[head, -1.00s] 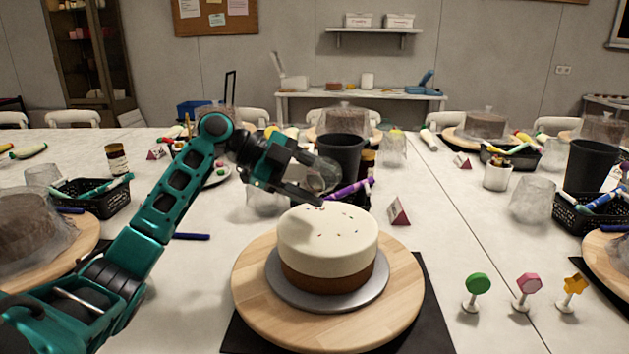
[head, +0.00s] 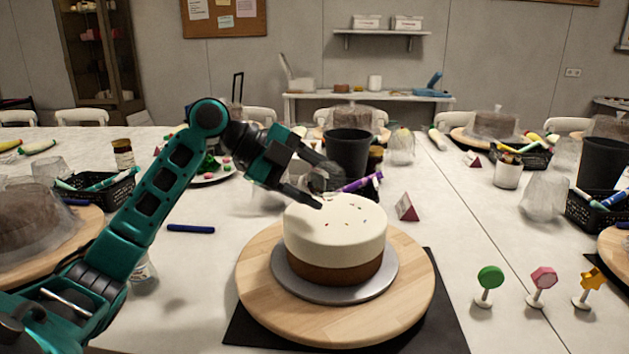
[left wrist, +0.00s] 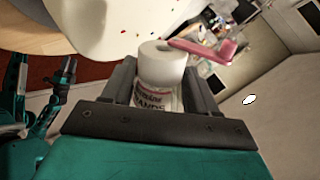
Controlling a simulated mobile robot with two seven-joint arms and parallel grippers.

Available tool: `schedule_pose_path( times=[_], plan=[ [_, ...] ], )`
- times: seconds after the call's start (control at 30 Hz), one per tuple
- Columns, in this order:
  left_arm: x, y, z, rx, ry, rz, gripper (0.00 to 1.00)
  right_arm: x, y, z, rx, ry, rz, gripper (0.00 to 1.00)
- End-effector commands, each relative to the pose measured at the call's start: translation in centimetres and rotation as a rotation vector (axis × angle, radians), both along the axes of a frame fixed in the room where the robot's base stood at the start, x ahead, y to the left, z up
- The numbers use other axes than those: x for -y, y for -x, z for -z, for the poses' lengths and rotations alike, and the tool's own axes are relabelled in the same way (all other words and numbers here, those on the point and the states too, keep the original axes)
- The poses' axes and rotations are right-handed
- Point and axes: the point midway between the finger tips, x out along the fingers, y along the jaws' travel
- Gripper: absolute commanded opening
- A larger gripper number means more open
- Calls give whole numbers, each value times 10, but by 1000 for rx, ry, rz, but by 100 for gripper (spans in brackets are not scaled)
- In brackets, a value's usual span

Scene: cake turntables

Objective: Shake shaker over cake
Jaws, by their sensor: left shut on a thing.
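The cake (head: 335,245), white on top and brown below, sits on a silver board on a round wooden turntable (head: 262,290). Several small coloured flecks lie on its white top. My left gripper (head: 320,187) is shut on the shaker, above the back left edge of the cake. In the left wrist view the shaker (left wrist: 160,88) is a white cylinder with a lettered label, held between the fingers, with the cake top (left wrist: 105,25) close beyond it. In the head view the fingers partly hide the shaker. My right gripper does not show in the head view.
A dark cup (head: 348,152) and a purple tube (head: 360,183) stand close behind the cake. Three small toppers, green (head: 490,277), pink and yellow, stand at the right. A blue pen (head: 190,229) lies at the left.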

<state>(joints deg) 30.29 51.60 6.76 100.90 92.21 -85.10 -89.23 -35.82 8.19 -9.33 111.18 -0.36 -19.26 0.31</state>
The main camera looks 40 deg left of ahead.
Motion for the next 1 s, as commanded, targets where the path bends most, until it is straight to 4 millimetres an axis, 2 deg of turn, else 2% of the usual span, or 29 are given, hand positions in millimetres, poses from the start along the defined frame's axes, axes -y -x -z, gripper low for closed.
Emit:
schedule_pose_path(
  times=[0.23,0.53,0.7,0.8,1.0],
  plan=[
    [-2,-1,-4,-30,59,-1,21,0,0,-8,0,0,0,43],
    [-2,-1,-4,-38,75,0,21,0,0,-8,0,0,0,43],
    [4,2,-9,-38,75,0,21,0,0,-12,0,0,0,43],
    [-2,-1,-3,-39,76,-1,21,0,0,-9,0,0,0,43],
    [-3,-2,-6,-57,110,-1,21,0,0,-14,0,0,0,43]
  ],
)
